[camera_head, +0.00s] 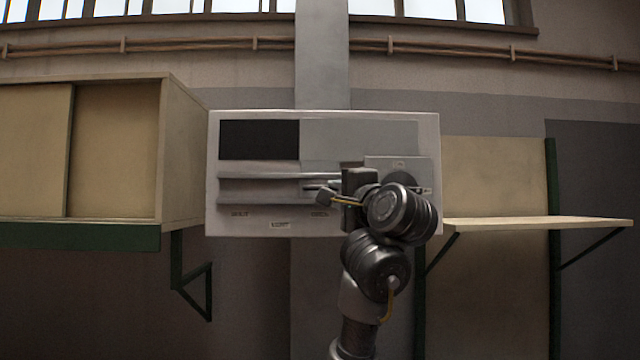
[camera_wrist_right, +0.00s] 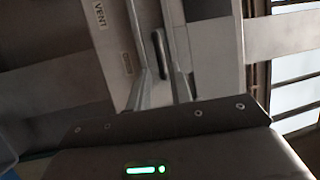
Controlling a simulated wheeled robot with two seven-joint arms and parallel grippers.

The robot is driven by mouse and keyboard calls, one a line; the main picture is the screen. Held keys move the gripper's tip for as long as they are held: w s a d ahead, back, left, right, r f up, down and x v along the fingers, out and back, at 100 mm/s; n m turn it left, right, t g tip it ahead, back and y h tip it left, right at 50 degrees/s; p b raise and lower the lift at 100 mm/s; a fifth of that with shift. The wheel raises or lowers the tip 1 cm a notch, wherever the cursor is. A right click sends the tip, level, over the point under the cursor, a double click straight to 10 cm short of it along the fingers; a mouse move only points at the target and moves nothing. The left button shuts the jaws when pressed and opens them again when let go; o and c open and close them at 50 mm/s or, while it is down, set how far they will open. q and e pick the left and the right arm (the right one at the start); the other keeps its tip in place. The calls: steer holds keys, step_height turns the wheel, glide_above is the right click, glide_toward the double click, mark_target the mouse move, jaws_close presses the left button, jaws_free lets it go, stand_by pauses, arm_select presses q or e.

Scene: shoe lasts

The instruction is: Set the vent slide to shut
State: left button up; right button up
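A pale vent panel (camera_head: 222,205) is fixed to the wall in the head view. Its upper left shows a dark opening (camera_head: 258,140). A grey plate (camera_head: 355,135) fills the upper right beside it. The right wrist view shows a "VENT" label (camera_wrist_right: 100,14) and an upright dark handle (camera_wrist_right: 160,52). My right gripper (camera_wrist_right: 162,80) is at that handle, its fingers on either side of the handle's near end. Whether they press on it is unclear. In the head view my right arm hides the panel's lower right and most of the gripper. My left gripper is not in view.
A beige cabinet (camera_head: 115,150) on a green frame stands left of the panel. A wooden shelf (camera_head: 540,223) on green brackets is to the right. A grey column (camera_head: 322,60) rises behind the panel. Pipes (camera_head: 200,45) run along the wall above.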

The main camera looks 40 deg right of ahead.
steer(key=p+x, duration=0.3)
steer(key=x, duration=0.5)
jaws_close()
